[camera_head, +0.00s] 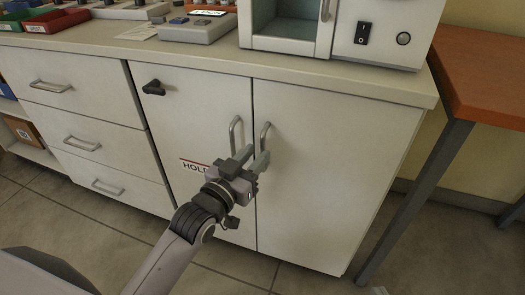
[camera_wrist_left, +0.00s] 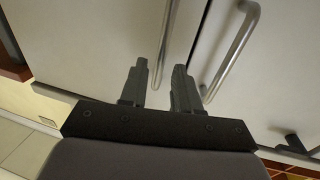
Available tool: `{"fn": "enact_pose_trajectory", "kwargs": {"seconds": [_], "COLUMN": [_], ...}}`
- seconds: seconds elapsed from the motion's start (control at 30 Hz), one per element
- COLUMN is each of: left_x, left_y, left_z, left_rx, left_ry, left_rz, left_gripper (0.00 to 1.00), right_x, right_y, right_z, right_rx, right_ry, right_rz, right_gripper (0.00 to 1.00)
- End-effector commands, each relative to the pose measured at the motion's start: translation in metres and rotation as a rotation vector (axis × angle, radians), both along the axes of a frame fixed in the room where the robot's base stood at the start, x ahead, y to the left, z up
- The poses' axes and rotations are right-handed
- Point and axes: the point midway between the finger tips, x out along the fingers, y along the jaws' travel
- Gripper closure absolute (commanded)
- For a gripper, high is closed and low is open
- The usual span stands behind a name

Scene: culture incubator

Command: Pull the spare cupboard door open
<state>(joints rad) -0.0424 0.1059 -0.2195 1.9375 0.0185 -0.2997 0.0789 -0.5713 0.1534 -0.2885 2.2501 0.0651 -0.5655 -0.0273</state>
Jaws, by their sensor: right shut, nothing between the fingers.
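The cupboard has two cream doors side by side. The left door (camera_head: 190,120) has a black knob and a partly hidden label reading "HOL…"; the right door (camera_head: 325,170) is plain. Both look shut. The left door's bar handle (camera_head: 233,135) also shows in the left wrist view (camera_wrist_left: 236,52). The right door's handle (camera_head: 264,134) shows between the finger lines in the left wrist view (camera_wrist_left: 163,45). My left gripper (camera_head: 251,159) is open at the lower end of the right door's handle. Whether the fingers touch it, I cannot tell. My right gripper is out of view.
Drawers (camera_head: 85,140) stand left of the doors. An incubator (camera_head: 335,30) and a grey device (camera_head: 198,28) sit on the worktop (camera_head: 200,62). An orange table (camera_head: 480,75) with a grey leg (camera_head: 415,205) stands at the right. The floor before the right door looks clear.

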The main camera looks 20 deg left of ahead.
Motion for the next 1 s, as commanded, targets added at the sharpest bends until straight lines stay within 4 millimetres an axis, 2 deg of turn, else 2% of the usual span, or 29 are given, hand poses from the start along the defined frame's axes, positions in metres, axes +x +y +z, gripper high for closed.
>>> {"fn": "enact_pose_trajectory", "kwargs": {"seconds": [0.1,0.3,0.67,0.7,0.8,1.0], "left_x": [0.016,0.032,0.037,0.037,0.037,0.036], "left_y": [-0.004,-0.008,-0.009,-0.009,-0.009,-0.009], "left_z": [-0.001,-0.001,-0.001,-0.001,-0.001,-0.001], "left_rx": [0.000,0.000,0.000,0.000,0.000,0.000], "left_ry": [-0.001,0.000,0.002,0.002,0.002,0.002], "left_rz": [-0.001,-0.001,-0.001,-0.001,-0.001,-0.001], "left_gripper": [0.69,0.69,0.69,0.72,1.00,1.00], "right_x": [0.002,0.003,0.003,0.003,0.003,0.003], "right_y": [0.004,0.008,0.009,0.009,0.009,0.009], "right_z": [-0.003,-0.004,-0.004,-0.004,-0.004,-0.003], "right_rx": [0.023,0.049,0.057,0.057,0.057,0.056], "right_ry": [-0.001,0.002,0.003,0.003,0.003,0.002], "right_rz": [0.004,0.010,0.011,0.011,0.011,0.012], "right_gripper": [1.00,1.00,1.00,1.00,1.00,1.00]}}
